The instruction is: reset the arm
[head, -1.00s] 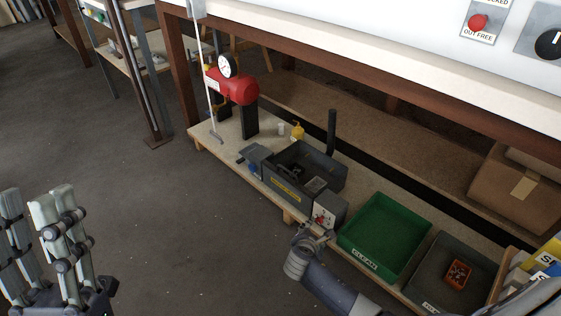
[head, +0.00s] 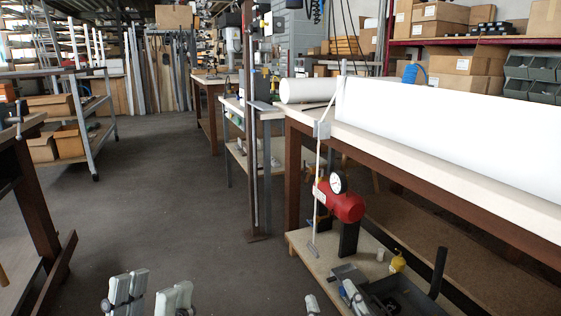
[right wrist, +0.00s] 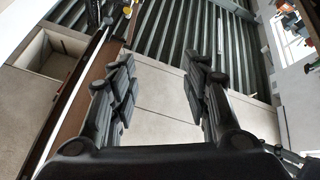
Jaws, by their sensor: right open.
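My left gripper (head: 150,295) stands at the bottom of the head view with its pale fingers pointing up. The fingers are apart with nothing between them. My right gripper (head: 332,301) shows only by its fingertips at the bottom edge, in front of the low shelf. In the right wrist view the right gripper (right wrist: 158,75) is open and empty, its dark fingers spread wide. Beyond them are a ribbed ceiling and pale panels. Most of both arms is out of view.
A workbench (head: 450,190) runs along the right. Its low shelf (head: 300,240) holds a red device with a gauge (head: 345,205), a yellow bottle (head: 397,263) and a dark tray (head: 400,297). A dark bench (head: 30,190) stands at left. The floor between is clear.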

